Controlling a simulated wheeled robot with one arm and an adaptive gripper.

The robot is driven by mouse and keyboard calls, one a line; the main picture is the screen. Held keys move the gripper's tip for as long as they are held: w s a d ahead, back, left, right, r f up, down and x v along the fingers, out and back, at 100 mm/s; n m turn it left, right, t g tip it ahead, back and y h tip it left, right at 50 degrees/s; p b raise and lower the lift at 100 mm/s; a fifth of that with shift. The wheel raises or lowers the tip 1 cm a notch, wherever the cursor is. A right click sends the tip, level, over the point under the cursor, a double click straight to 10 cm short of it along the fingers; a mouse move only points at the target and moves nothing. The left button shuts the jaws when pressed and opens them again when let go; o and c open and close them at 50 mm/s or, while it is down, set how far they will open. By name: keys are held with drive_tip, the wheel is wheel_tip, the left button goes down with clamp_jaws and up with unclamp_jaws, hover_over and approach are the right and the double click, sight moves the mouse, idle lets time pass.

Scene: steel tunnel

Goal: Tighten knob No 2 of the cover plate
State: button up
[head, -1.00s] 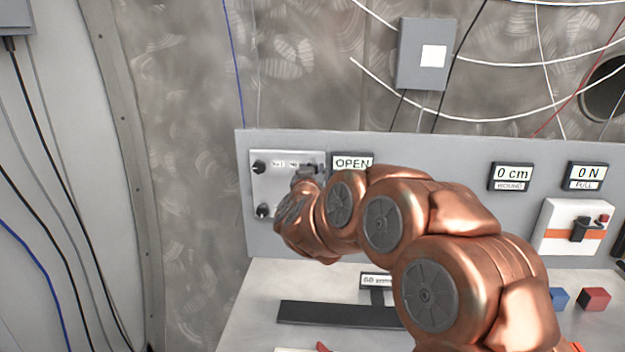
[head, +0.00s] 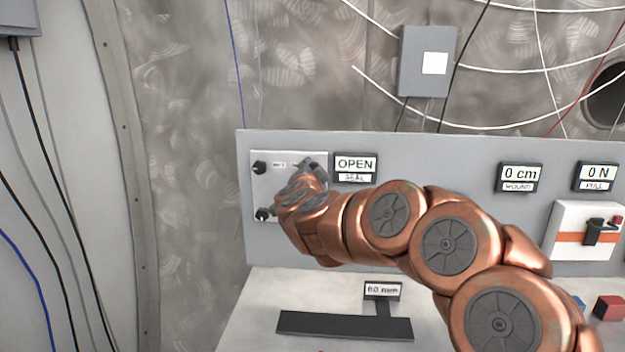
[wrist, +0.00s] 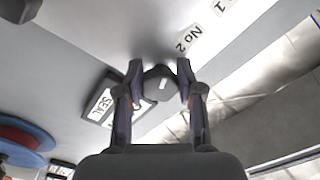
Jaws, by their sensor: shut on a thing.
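The light metal cover plate (head: 270,190) is mounted at the left end of the grey panel. In the wrist view, knob No 2 (wrist: 160,84), dark with a white mark, sits between the two fingertips of my gripper (wrist: 160,72), which is shut on it. The "No 2" label (wrist: 188,40) is just beside it. In the head view my gripper (head: 313,168) is at the plate's upper right corner, and my wrist hides that knob and the plate's lower right. A black knob (head: 259,168) is at the upper left and another (head: 262,214) at the lower left.
The "OPEN SEAL" display (head: 355,167) is close to the right of my gripper. The bench (head: 250,300) below holds a dark bar (head: 340,326) and a "60 mm" sign (head: 383,290). A white switch box (head: 570,245) is on the panel at the right.

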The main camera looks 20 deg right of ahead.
drive_tip(key=shift+r+m+b, duration=0.1)
drive_tip(key=shift+m+b, duration=0.6)
drive_tip(key=shift+m, duration=0.7)
drive_tip(key=o, duration=1.2)
drive_tip(key=shift+c, duration=0.2)
drive_tip(key=shift+s, duration=0.1)
drive_tip(key=v, duration=1.2)
